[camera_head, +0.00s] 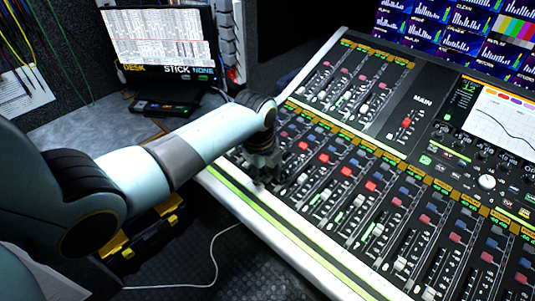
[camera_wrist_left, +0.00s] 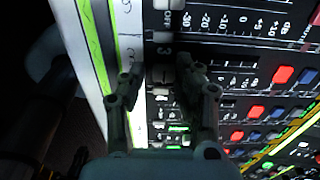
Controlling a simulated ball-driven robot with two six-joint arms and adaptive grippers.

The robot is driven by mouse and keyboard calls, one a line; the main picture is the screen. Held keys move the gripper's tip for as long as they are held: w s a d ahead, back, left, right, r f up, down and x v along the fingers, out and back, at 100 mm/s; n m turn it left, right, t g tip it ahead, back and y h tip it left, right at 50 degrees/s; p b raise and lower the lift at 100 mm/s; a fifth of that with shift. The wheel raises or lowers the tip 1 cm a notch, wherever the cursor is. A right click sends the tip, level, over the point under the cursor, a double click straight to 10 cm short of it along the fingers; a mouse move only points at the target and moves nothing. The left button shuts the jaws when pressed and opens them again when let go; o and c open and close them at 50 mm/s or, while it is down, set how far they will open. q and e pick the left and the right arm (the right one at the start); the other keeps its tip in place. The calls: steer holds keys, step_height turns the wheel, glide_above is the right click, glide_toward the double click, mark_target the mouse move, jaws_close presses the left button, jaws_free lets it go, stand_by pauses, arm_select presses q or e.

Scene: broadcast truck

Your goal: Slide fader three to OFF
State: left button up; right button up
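The mixing console (camera_head: 232,196) fills the right of the head view, with a row of channel faders along its front. My left gripper (camera_head: 262,182) points down at the console's near-left front edge. In the left wrist view its two fingers (camera_wrist_left: 160,72) are apart, one on each side of a small dark piece (camera_wrist_left: 161,74). I cannot tell whether that piece is a fader cap or whether the fingers touch it. A label "3" (camera_wrist_left: 166,38) and an "OFF" mark (camera_wrist_left: 168,18) show just above it. My right gripper is not in view.
Neighbouring channels have red buttons (camera_head: 371,187) and pale fader caps (camera_head: 378,229). A laptop (camera_head: 160,42) stands at the back left. A yellow and black case (camera_head: 150,232) and a white cable (camera_head: 213,262) lie below the console's left edge.

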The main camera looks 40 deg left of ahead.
arm_select(q)
steer(key=shift+o, duration=1.1)
steer(key=shift+s, duration=0.1)
steer(key=shift+o, duration=0.2)
step_height(320, 180, up, 12)
steer(key=s, duration=0.1)
steer(key=shift+s, duration=0.3)
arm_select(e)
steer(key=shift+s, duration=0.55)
arm_select(q)
steer(key=shift+a, duration=0.1)
